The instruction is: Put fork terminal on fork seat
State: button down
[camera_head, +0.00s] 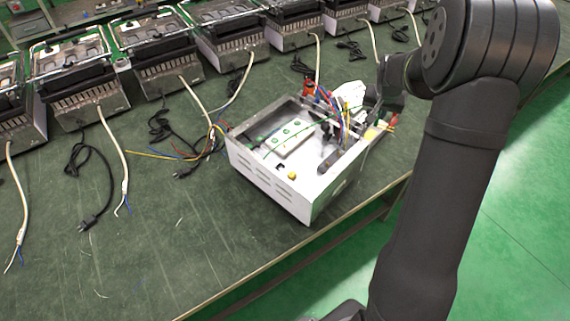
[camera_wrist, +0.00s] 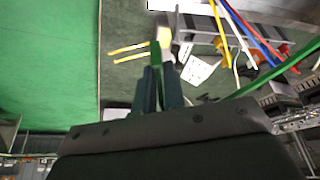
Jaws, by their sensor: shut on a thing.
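In the wrist view my gripper (camera_wrist: 158,75) is shut on a thin green piece (camera_wrist: 155,54), probably the fork terminal's green lead. The fork end itself is too blurred to make out. A pale blurred piece (camera_wrist: 163,34) shows just beyond the fingertips. In the head view my wrist reaches the right rear side of the open metal housing (camera_head: 314,192); the fingertips are not clear there. I cannot tell which part is the fork seat.
Red, blue and yellow wires (camera_head: 329,97) rise at the housing's back right. Loose wires and a black plug (camera_head: 181,173) lie to its left. Several similar units (camera_head: 78,80) line the back of the green bench (camera_head: 130,260). The bench's front left is mostly clear.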

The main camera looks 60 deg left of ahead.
jog(key=s+a+f+m+h, duration=0.2)
jog(key=s+m, duration=0.2)
jog(key=s, duration=1.7)
jog(key=s+a+f, duration=0.4)
jog(key=s+a, duration=0.1)
jog(key=s+a+f, duration=0.2)
jog(key=a, duration=0.1)
jog(key=shift+s+a+f, duration=0.1)
jog(key=shift+s+f, duration=0.15)
jog(key=shift+s, duration=0.05)
jog(key=shift+s+a+f, duration=0.1)
jog(key=shift+a+f, duration=0.05)
jog(key=shift+f, duration=1.9)
jog(key=shift+f, duration=0.15)
jog(key=c, duration=1.8)
grip_release()
jog(key=shift+o, duration=1.4)
